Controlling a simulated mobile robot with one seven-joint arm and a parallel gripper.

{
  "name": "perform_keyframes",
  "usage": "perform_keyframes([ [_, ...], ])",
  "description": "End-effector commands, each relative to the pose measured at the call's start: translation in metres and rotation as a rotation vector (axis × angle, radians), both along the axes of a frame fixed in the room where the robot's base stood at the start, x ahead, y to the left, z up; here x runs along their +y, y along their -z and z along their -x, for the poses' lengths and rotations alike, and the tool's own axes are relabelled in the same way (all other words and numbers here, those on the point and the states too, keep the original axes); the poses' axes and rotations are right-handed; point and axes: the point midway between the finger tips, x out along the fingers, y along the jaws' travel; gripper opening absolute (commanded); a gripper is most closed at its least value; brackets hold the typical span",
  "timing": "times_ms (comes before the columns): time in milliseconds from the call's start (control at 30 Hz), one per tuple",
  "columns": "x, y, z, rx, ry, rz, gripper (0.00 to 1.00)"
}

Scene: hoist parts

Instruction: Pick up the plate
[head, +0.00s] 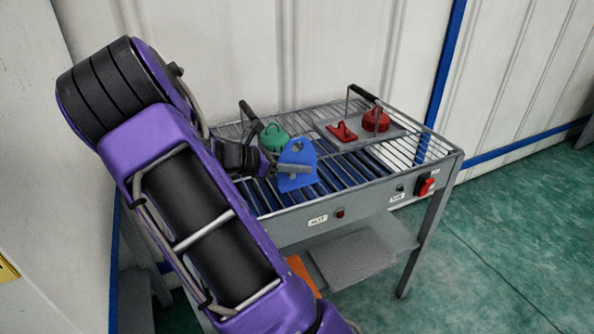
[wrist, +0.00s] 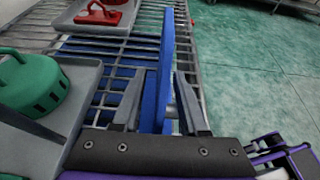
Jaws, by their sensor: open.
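The plate is a blue flat piece (head: 296,151) with a rounded top and a hole, standing upright on the barred rack top of a grey metal cart. In the wrist view the plate (wrist: 165,50) appears nearly edge-on. My gripper (wrist: 159,76) is open, with one finger on each side of the plate. Gaps show between the plate and both fingers, so it is not clamped. In the head view my gripper (head: 291,168) reaches the plate from the left, and one grey finger crosses in front of it.
A green round weight (head: 274,137) sits close behind the plate, also in the wrist view (wrist: 32,85). A grey tray (head: 400,128) holds a red round weight (head: 376,120) and a red bracket (head: 342,132). Black-gripped handles rise above the rack. The rack's front right is clear.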

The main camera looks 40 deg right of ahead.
Motion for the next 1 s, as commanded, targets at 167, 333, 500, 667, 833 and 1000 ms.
perform_keyframes([
  [167, 0.0004, 0.0000, -0.0001, 0.000, 0.000, 0.000, 0.14],
  [333, 0.0005, 0.0000, -0.0001, 0.000, 0.000, 0.000, 0.00],
  [500, 0.0007, 0.0000, -0.0001, 0.000, 0.000, 0.000, 0.00],
  [667, 0.0007, 0.0000, -0.0002, 0.000, 0.000, 0.000, 0.00],
  [833, 0.0007, 0.0000, -0.0003, 0.000, 0.000, 0.000, 0.00],
  [1000, 0.0009, 0.0001, -0.0003, 0.000, 0.000, -0.001, 0.00],
])
